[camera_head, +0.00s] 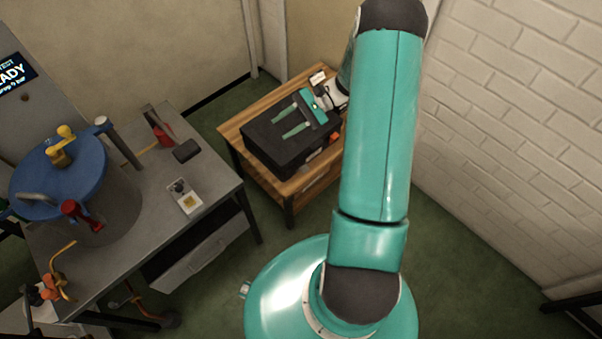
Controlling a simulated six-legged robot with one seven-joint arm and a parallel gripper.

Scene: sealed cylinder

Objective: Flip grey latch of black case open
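The black case (262,152) lies closed on a small wooden table. My gripper (278,129) is over the top of the case, with its two teal fingers spread apart and pointing left. Nothing shows between the fingers. I cannot tell whether the fingers touch the lid or hover above it. The grey latch cannot be made out clearly; a small light patch and an orange spot show at the case's right front side, close to my arm.
The wooden table (233,134) stands near the brick wall. A grey workbench (140,222) at left carries a blue-topped cylinder (85,168), a red-handled tool, a dark block (186,150) and a small pale box (184,196). Green floor lies open between the bench and table.

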